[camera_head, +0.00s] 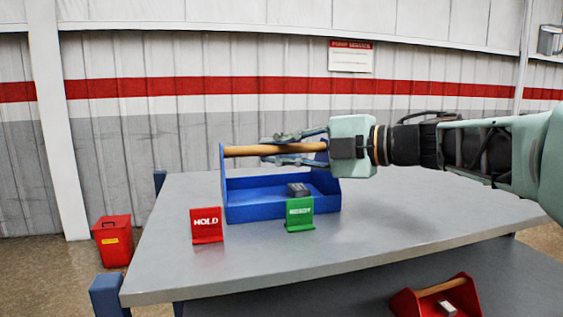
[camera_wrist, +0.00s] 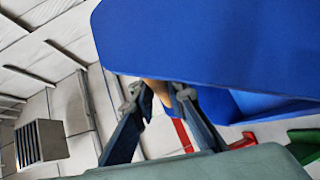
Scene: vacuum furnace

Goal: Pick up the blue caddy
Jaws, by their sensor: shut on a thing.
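The blue caddy (camera_head: 270,212) is an open blue tray with raised end panels and a wooden bar handle (camera_head: 245,151) between them. It appears to sit on the grey table (camera_head: 400,222); I cannot tell if it is slightly lifted. A dark grey block (camera_head: 297,189) lies inside it. My gripper (camera_head: 275,149) reaches in from the right, its two fingers above and below the handle, shut on it. In the wrist view my gripper (camera_wrist: 160,98) has the handle (camera_wrist: 158,92) between its fingers, and the blue caddy (camera_wrist: 215,40) fills the top right, hiding much of the handle.
A red HOLD sign (camera_head: 206,225) and a green sign (camera_head: 299,214) stand just in front of the caddy. A red caddy (camera_head: 436,299) with a wooden handle is at the lower right. A red bin (camera_head: 113,241) stands left of the table. The table's right part is clear.

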